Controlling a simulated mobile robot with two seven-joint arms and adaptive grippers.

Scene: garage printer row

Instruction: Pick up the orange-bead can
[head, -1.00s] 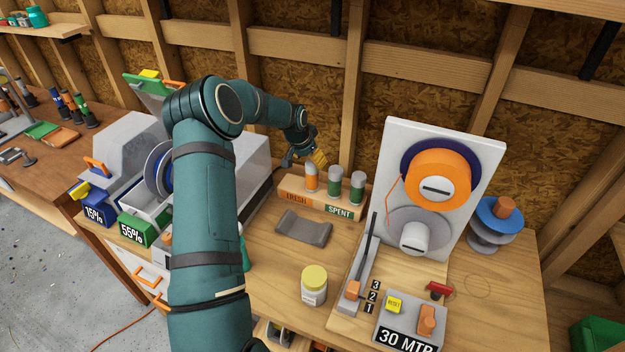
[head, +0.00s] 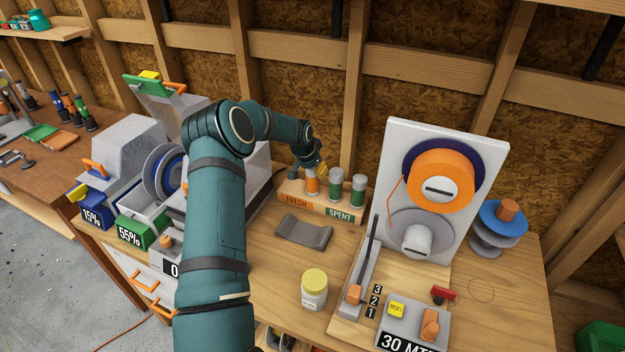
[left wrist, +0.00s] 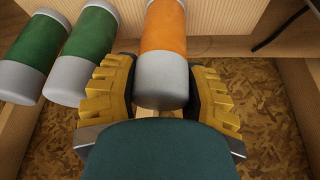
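The orange-bead can (head: 312,182) is an upright cylinder with an orange band and grey ends, in the "FRESH" side of the wooden rack (head: 296,200). In the left wrist view the yellow fingers of my left gripper (left wrist: 162,95) are apart, one on each side of the orange-bead can (left wrist: 163,40). Whether the pads touch it is hard to tell. My right gripper is not in view.
Two green-banded cans (head: 336,184) (head: 357,190) stand close to the right in the "SPENT" side. A grey cradle (head: 304,231) and a yellow-lidded jar (head: 314,289) are in front. A spool panel (head: 405,150) stands at right.

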